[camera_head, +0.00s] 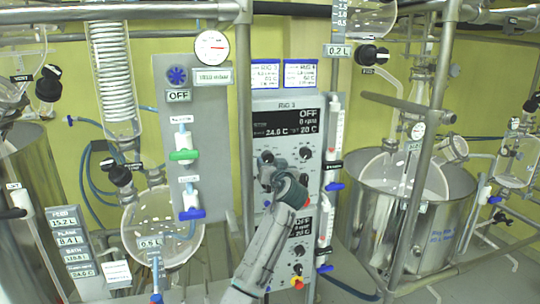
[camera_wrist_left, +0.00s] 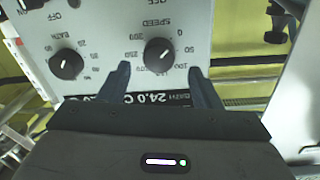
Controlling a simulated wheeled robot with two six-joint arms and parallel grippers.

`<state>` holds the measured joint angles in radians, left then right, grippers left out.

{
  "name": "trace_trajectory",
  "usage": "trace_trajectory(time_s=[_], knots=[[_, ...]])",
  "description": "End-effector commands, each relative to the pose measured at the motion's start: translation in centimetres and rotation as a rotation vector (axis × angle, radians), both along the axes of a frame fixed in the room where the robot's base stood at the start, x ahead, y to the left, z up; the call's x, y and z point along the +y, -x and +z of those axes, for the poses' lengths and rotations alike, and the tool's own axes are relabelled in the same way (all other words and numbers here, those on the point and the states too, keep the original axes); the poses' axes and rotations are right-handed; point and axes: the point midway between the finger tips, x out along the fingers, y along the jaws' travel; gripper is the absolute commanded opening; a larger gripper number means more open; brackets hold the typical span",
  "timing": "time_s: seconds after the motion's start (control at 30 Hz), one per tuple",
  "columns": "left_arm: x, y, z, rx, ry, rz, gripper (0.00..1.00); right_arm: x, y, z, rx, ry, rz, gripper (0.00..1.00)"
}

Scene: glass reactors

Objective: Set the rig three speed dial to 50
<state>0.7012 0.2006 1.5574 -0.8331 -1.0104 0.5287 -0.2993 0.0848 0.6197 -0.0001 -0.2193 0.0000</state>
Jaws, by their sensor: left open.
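The rig three control panel (camera_head: 288,103) stands in the middle of the head view, its display reading OFF and 0 rpm. The speed dial (camera_wrist_left: 158,54) is a black round knob with numbers around it, shown upside down in the left wrist view. I cannot read its pointer setting surely. My left gripper (camera_head: 268,174) is in front of the panel's left dial. In the left wrist view my gripper (camera_wrist_left: 158,72) is open, its fingertips either side of the speed dial's near edge, with no clear contact. My right gripper is not in view.
The bath dial (camera_wrist_left: 67,65) is beside the speed dial. A lower panel with a red button (camera_head: 297,283) sits below. A metal post (camera_head: 244,110) stands left of the panel, and a clear tube with blue valves (camera_head: 334,187) stands close on its right.

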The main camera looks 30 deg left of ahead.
Motion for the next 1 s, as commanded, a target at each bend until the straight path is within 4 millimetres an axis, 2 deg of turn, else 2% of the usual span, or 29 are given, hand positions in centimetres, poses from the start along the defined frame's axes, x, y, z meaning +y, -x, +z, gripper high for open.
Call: trace_trajectory(time_s=[0.03,0.2,0.53,0.57,0.7,0.8,1.0], knots=[[0.6,-0.5,0.3,0.003,0.0,0.001,0.58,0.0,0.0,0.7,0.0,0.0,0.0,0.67],[1.7,-1.6,0.1,0.002,-0.001,0.0,0.58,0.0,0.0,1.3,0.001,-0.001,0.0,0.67],[2.0,-1.9,-0.1,0.0,0.0,-0.001,0.58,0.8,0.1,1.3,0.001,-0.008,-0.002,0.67],[2.0,-1.9,-0.1,0.0,0.0,-0.001,0.56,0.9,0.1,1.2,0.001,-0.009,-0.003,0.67],[2.0,-1.9,-0.1,0.0,0.0,-0.001,0.28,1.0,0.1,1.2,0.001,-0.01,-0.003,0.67],[2.0,-1.9,-0.1,0.0,0.0,-0.001,0.13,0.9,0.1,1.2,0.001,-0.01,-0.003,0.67],[2.0,-1.9,-0.1,0.01,-0.007,-0.001,0.13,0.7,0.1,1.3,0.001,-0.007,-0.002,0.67]])
